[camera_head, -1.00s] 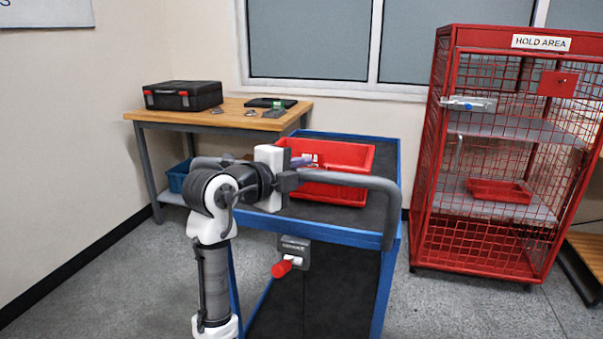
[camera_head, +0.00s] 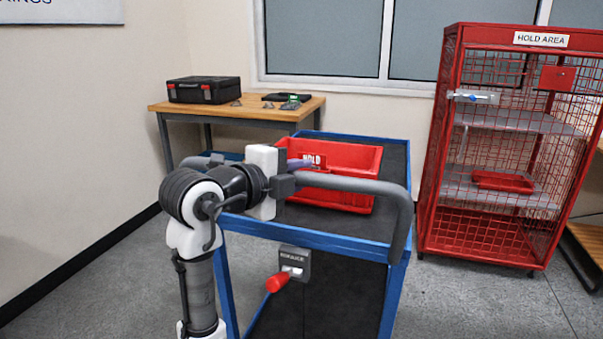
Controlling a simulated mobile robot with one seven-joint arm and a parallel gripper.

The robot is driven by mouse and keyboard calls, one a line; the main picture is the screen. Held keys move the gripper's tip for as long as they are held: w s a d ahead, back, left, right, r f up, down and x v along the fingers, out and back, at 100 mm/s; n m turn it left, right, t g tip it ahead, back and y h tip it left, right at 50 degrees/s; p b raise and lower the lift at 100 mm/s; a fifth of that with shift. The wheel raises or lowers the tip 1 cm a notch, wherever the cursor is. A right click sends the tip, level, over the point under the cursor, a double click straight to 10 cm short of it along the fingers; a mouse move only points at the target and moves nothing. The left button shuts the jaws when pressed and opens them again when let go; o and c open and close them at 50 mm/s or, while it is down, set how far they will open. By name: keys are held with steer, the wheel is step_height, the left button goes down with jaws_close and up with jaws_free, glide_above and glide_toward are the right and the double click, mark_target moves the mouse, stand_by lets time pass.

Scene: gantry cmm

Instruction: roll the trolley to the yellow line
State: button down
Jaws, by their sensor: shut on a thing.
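The trolley (camera_head: 330,242) has a blue frame, dark decks and a grey bar handle (camera_head: 365,187) on its near side. My gripper (camera_head: 283,185) is shut on that handle near its middle; the fingertips are partly hidden. A red tray (camera_head: 345,195) with a white-lettered HOLD label sits on the top deck. A small dark panel with a red-ended lever (camera_head: 279,282) is on the trolley's near face below the top deck; its lettering is too small to read surely. No yellow line shows in this view.
A wooden bench (camera_head: 170,106) with a black case (camera_head: 204,90) stands behind the trolley to the left. A red mesh cage (camera_head: 452,85) marked HOLD AREA stands to the right, with a floor gap between. Grey floor (camera_head: 110,285) is open at left.

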steer(key=shift+s+a, duration=0.2)
steer(key=shift+s, duration=0.3)
steer(key=c, duration=1.2)
jaws_free()
steer(key=shift+c, duration=0.2)
steer(key=v, duration=1.3)
steer(key=shift+s+a, duration=0.25)
steer(key=shift+s, duration=0.05)
steer(key=shift+r, duration=0.1)
